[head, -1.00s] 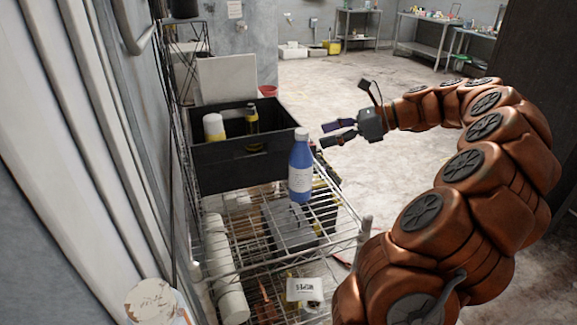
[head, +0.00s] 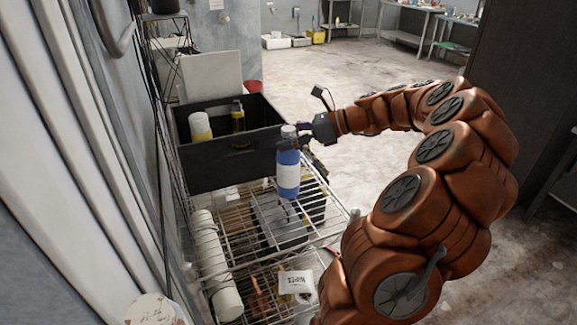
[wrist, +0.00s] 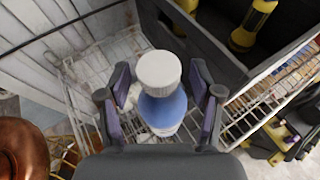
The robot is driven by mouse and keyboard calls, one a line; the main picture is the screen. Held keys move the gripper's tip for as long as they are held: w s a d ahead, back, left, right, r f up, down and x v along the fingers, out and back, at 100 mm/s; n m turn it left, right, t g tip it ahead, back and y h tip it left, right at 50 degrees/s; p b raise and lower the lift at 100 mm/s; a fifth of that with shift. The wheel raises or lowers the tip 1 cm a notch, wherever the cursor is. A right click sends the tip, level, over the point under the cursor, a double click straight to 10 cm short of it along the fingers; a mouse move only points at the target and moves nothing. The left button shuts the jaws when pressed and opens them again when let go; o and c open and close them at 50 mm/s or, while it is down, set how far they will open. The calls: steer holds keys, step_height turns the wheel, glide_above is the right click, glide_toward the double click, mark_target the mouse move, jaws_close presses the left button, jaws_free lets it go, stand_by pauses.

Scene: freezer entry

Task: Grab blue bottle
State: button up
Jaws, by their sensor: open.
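The blue bottle (head: 288,172) has a white cap and a pale label. It stands upright on the wire rack, in front of the black bin. In the wrist view the blue bottle (wrist: 162,100) is between the two open fingers, with its cap toward the camera. My gripper (head: 292,143) is at the bottle's upper part, coming from the right. In the wrist view my gripper (wrist: 160,105) has a finger on each side of the bottle, with small gaps showing. The bottle's lower part is partly hidden in the wrist view.
The black bin (head: 225,165) behind the bottle holds a white-and-yellow container (head: 200,127) and a dark yellow-banded bottle (head: 238,117). White rolls (head: 213,262) lie on the rack's left. A wall runs along the left. Open floor (head: 345,85) lies beyond my arm.

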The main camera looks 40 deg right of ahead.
steer(key=shift+c, duration=0.3)
jaws_close()
stand_by(0.5)
